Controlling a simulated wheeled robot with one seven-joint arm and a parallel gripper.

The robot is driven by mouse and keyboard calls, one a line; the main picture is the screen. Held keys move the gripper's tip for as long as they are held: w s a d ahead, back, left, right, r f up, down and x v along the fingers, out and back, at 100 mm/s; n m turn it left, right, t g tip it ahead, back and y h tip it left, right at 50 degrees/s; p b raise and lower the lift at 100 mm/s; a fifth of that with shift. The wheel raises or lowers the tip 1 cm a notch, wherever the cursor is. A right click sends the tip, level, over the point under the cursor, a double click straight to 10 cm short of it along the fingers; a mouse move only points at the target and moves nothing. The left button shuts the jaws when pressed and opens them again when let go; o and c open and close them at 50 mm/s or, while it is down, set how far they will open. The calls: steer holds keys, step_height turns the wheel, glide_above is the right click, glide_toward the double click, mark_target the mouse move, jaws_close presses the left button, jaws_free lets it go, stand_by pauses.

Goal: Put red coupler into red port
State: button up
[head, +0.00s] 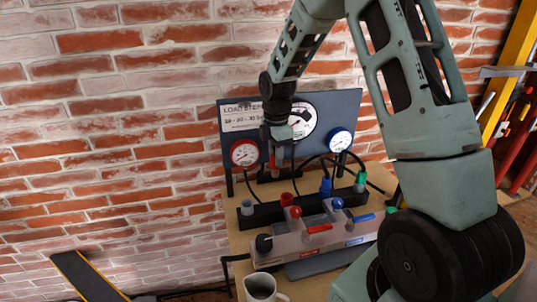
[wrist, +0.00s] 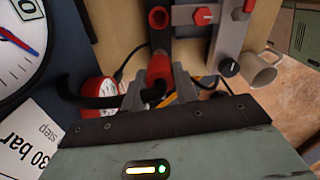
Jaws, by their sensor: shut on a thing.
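My gripper (head: 278,146) is in front of the gauge panel, between the red gauge and the white dial. It is shut on the red coupler (head: 274,154). In the wrist view the red coupler (wrist: 160,66) sits between the fingertips, with a black hose running off to the left. The red port (head: 287,199) is on the black rail below my gripper. The coupler is above the rail in the head view.
Blue plug (head: 326,186) and green plug (head: 360,180) with black hoses stand on the rail to the right. A valve block (head: 310,232) with red and blue levers is in front. A mug (head: 262,288) stands at the front edge. The panel (head: 355,105) rises behind.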

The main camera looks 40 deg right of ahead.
steer(key=shift+s+d, duration=0.15)
steer(key=shift+d, duration=0.2)
steer(key=d, duration=0.1)
steer(key=s+d+p, duration=0.1)
steer(key=d, duration=0.1)
steer(key=shift+s+d, duration=0.1)
steer(key=shift+s, duration=0.1)
stand_by(0.3)
steer(key=shift+f, duration=0.1)
step_height(320, 180, down, 6)
steer(key=b, duration=0.3)
steer(key=shift+f, duration=0.15)
stand_by(0.7)
steer(key=shift+f+b, duration=0.3)
steer(key=shift+f, duration=0.05)
stand_by(0.4)
steer(key=shift+f, duration=0.35)
steer(key=shift+f, duration=0.2)
